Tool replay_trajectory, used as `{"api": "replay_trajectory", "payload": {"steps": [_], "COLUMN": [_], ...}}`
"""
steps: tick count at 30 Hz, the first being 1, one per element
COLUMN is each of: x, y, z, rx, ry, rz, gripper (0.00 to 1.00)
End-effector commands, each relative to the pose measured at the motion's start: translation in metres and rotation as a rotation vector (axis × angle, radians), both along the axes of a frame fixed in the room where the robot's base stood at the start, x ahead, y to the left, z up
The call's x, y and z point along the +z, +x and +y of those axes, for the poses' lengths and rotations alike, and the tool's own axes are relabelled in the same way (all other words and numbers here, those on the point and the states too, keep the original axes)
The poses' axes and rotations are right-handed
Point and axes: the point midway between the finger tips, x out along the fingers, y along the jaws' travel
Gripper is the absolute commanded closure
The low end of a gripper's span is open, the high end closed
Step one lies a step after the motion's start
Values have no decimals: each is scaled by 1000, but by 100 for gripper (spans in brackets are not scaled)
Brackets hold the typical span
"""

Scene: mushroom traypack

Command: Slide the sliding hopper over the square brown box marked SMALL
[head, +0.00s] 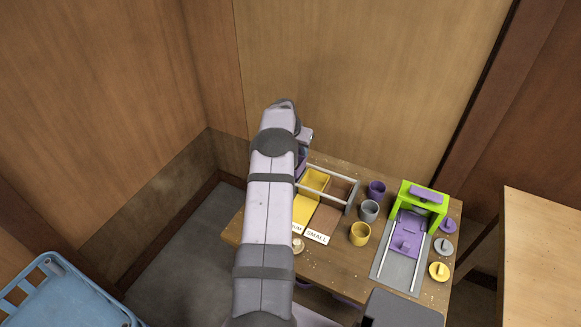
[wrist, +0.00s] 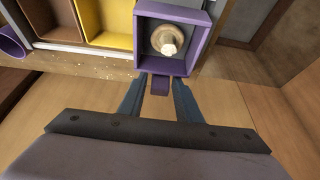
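The sliding hopper (wrist: 205,48) is a purple square frame at the right of the wrist view, with a pale mushroom (wrist: 168,42) inside it. My gripper (wrist: 160,88) has its two fingers either side of the hopper's small purple tab (wrist: 160,84); whether they press on it I cannot tell. The brown box (head: 339,188) stands at the right end of the row, behind the SMALL card (head: 317,237). A yellow box (head: 315,180) lies between it and the hopper; it also shows in the wrist view (wrist: 110,40). My arm hides most of the hopper in the head view.
Pale rails (head: 328,173) run along the boxes. Purple, grey and yellow cups (head: 360,233) stand right of the row. A green and purple press (head: 424,197) with several knobbed lids is further right. A blue basket (head: 60,290) is at lower left.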

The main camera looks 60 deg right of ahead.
Motion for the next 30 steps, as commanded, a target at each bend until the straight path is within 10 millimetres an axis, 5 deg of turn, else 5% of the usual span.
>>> {"api": "replay_trajectory", "payload": {"steps": [1,4,14,30], "x": [0,0,0,0], "y": [0,0,-5,-39], "z": [0,0,0,0], "rx": [0,0,0,-2], "ry": [0,0,2,2], "rz": [0,0,1,1], "gripper": [69,93,92,92]}}
